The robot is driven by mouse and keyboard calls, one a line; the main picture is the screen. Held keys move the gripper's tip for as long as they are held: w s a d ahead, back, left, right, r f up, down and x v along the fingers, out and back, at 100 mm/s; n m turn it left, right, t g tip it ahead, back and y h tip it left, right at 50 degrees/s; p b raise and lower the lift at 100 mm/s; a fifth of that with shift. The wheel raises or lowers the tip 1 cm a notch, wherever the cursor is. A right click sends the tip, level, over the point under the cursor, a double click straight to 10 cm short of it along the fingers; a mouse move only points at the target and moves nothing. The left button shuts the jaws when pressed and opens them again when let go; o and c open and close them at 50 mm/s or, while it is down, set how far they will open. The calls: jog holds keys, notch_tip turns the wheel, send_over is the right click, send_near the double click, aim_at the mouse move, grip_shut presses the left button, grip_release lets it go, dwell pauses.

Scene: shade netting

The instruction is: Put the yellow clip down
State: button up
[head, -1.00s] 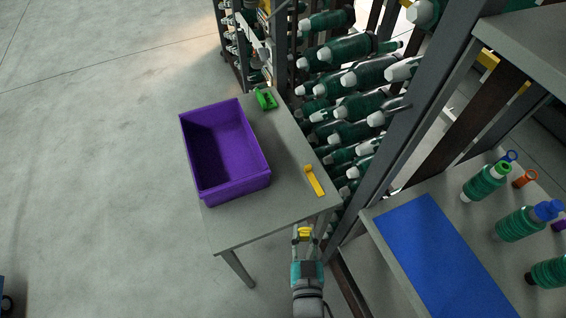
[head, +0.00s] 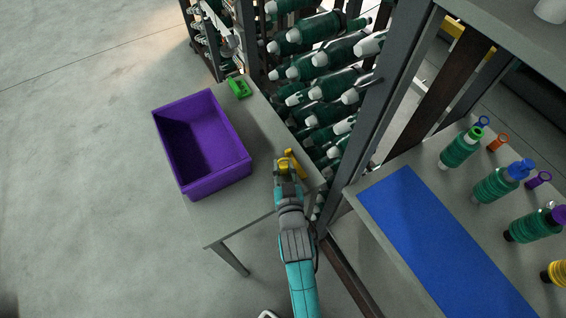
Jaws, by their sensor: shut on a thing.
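My gripper (head: 286,172) is over the near right part of the small grey table (head: 238,212). It is shut on the yellow clip (head: 284,166), of which only a small part shows between the fingers. Another yellow item (head: 298,164), long with a rounded end, lies on the table just right of the gripper and is partly overlapped in view. I cannot tell whether the held clip touches the table or that item.
An open, empty-looking purple crate (head: 220,181) stands on the table's left. A green item (head: 239,88) lies at the far end. A rack of green and white bottles (head: 320,85) borders the right. A blue mat (head: 420,235) and several green bottles occupy the right-hand bench.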

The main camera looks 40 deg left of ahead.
jog(key=shift+w+a, duration=0.5)
jog(key=shift+f, duration=0.1)
jog(key=shift+f, duration=0.15)
jog(key=o, duration=0.9)
jog(key=shift+s+d+r, duration=0.1)
jog(key=shift+r, duration=0.1)
jog(key=v, duration=1.1)
jog(key=shift+s+d+r, duration=0.1)
jog(key=shift+s+d, duration=0.15)
